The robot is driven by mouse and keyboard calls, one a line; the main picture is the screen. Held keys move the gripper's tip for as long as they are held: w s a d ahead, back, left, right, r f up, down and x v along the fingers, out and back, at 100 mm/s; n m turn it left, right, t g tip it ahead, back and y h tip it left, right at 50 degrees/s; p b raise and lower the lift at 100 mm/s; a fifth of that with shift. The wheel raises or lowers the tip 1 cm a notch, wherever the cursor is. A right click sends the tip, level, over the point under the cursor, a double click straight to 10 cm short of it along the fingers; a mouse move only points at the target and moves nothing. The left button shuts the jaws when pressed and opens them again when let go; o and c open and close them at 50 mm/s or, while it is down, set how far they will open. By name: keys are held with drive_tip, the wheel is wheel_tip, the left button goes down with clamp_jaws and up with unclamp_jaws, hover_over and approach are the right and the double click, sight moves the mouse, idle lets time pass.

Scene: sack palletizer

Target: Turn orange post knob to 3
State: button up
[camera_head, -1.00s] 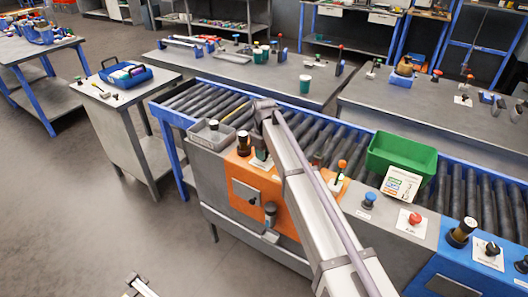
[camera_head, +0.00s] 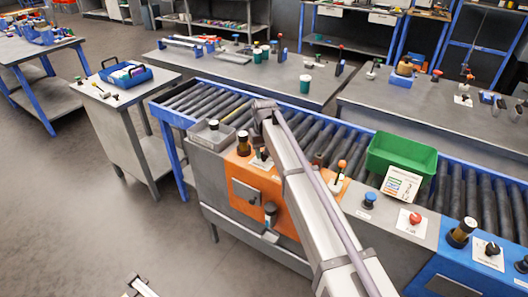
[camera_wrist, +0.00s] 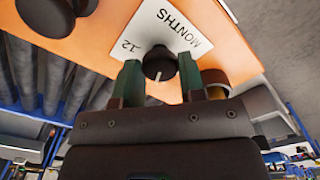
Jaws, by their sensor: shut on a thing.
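The black knob (camera_wrist: 159,63) stands on a white label (camera_wrist: 165,32) on the orange post panel (camera_wrist: 95,45) in the wrist view. A white pointer line on the knob faces the lower edge of the picture. The label reads "MONTHS" and "12"; other numbers are hidden or out of view. My gripper (camera_wrist: 160,78) has its green fingers on both sides of the knob and is shut on it. In the head view the orange panel (camera_head: 240,170) is partly behind my arm, and the knob's label shows only in part.
A dark bottle-like post (camera_head: 243,143) and a grey tray (camera_head: 212,134) stand to the left. An orange-topped lever (camera_head: 341,167), a blue button (camera_head: 369,200) and a red button (camera_head: 415,218) lie to the right. A green bin (camera_head: 400,158) rests on the rollers behind.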

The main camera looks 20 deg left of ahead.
drive_tip(key=shift+m, duration=0.4)
drive_tip(key=o, duration=0.9)
wheel_tip(320, 180, up, 11)
drive_tip(key=p, duration=1)
drive_tip(key=shift+f+p, duration=0.1)
drive_tip(key=shift+p, duration=0.3)
